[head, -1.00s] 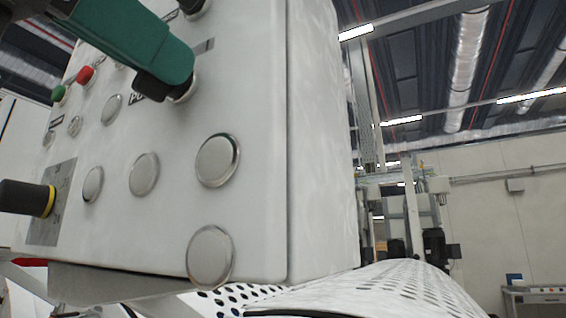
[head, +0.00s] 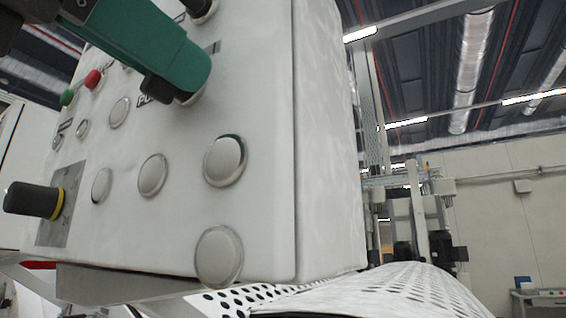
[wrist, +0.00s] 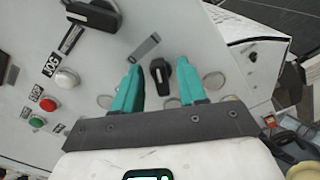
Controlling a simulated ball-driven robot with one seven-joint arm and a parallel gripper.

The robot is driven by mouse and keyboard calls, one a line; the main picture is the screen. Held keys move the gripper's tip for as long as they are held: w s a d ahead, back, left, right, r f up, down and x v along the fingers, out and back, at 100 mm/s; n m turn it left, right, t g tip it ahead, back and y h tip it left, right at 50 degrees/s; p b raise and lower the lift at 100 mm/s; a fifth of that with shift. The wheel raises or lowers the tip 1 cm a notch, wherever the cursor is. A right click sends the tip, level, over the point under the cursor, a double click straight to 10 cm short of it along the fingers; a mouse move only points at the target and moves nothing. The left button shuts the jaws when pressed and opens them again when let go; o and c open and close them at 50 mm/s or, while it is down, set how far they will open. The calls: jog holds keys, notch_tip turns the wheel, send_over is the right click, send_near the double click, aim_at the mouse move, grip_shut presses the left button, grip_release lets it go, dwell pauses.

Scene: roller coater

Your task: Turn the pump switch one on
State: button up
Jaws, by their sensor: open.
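The pump switch is a black rotary knob (wrist: 160,75) on the light grey control panel (wrist: 110,60). In the wrist view it lies between the two teal fingers of my gripper (wrist: 158,68), which are apart, one on each side of it. I cannot tell whether either finger touches the knob. In the head view my gripper (head: 180,85) reaches in from the upper left and covers most of that switch and part of its label. A silver ring shows just beyond the fingertip.
Another black rotary switch (wrist: 95,14) sits above left in the wrist view. A red button (wrist: 48,104) and green button (wrist: 37,122) are at left. A black knob with a yellow ring (head: 34,200) sticks out at the panel's lower left. Several round silver discs surround the switch.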

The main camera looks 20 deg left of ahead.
jog(key=s+b, duration=0.2)
jog(key=s, duration=0.8)
jog(key=shift+s+a, duration=0.4)
jog(key=shift+a, duration=0.05)
